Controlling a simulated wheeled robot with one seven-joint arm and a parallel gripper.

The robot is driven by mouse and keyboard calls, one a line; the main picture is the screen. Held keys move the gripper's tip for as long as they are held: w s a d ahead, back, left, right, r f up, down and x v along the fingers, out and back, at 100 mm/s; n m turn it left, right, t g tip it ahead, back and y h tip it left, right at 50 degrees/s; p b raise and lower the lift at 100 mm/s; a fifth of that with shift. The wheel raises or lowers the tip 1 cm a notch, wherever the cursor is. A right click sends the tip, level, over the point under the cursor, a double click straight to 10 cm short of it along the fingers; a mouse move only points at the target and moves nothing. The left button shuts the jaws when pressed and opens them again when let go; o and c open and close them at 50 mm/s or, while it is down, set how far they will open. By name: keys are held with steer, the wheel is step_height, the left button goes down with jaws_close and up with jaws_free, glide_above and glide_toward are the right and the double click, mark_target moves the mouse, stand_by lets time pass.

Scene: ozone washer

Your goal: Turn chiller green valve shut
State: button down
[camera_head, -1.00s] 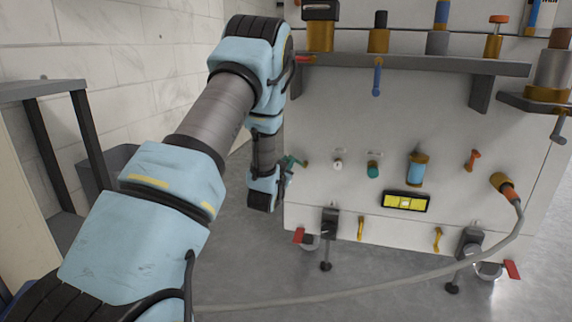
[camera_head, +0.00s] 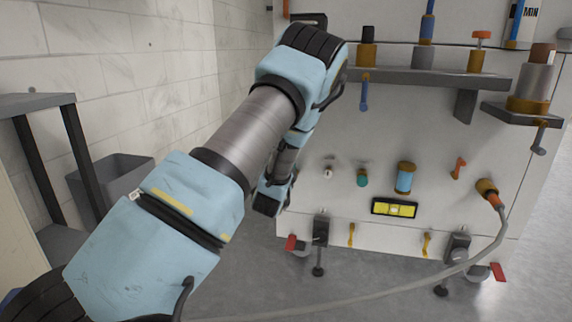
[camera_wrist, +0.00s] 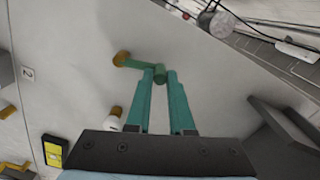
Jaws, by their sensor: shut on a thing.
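In the wrist view the chiller's green valve handle (camera_wrist: 138,66) reaches out sideways from a brass fitting (camera_wrist: 121,58) on the white panel. My gripper (camera_wrist: 164,76) has two teal fingers, and they are shut on the outer end of the green handle. In the camera_head view my arm covers the green valve and the fingertips, so the grip cannot be seen there.
The white panel (camera_head: 340,120) also carries a white knob (camera_head: 328,171), a teal knob (camera_head: 362,178), a blue cylinder (camera_head: 404,178) and an orange valve (camera_head: 459,167). A shelf (camera_head: 430,78) juts out above. A grey hose (camera_head: 480,254) hangs in front.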

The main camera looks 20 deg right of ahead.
steer(key=shift+s+d+m, duration=0.25)
steer(key=shift+d+m, duration=0.25)
steer(key=shift+m, duration=0.6)
steer(key=shift+p, duration=0.3)
steer(key=c, duration=0.8)
jaws_free()
steer(key=p+v, duration=0.2)
steer(key=v, duration=0.9)
steer(key=shift+d, duration=0.15)
